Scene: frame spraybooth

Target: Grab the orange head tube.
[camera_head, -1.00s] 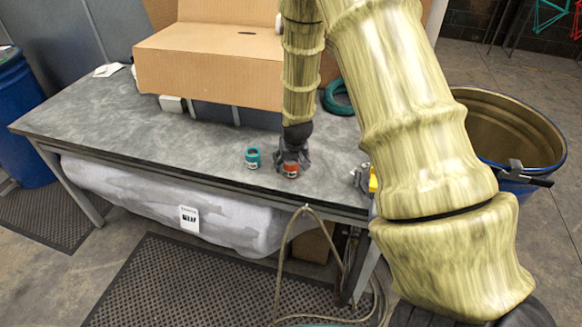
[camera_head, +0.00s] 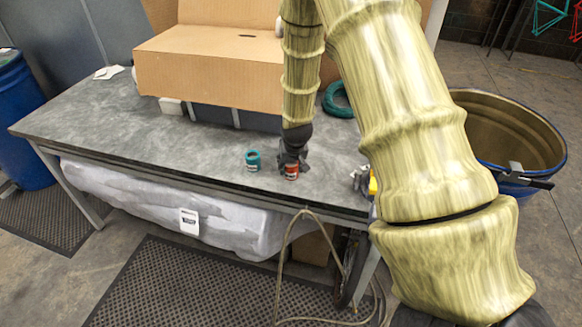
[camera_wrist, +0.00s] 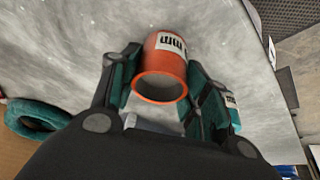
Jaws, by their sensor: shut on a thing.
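The orange head tube (camera_wrist: 160,77) is a short hollow cylinder with a white printed label. In the wrist view it sits between the two teal-padded fingers of my gripper (camera_wrist: 160,90), which is shut on it. In the head view the tube (camera_head: 291,171) shows below my gripper (camera_head: 293,160) near the table's front edge. Its upper part is hidden by the fingers. A similar teal tube (camera_head: 253,161) stands just to the left on the table. It is partly hidden behind the right finger in the wrist view (camera_wrist: 231,108).
The grey table (camera_head: 120,130) has free room on the left. A large cardboard box (camera_head: 210,65) stands behind my gripper. A green coil (camera_head: 337,99) lies at the back right. A metallic item (camera_head: 360,180) is near the right edge. An open drum (camera_head: 515,135) stands on the right.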

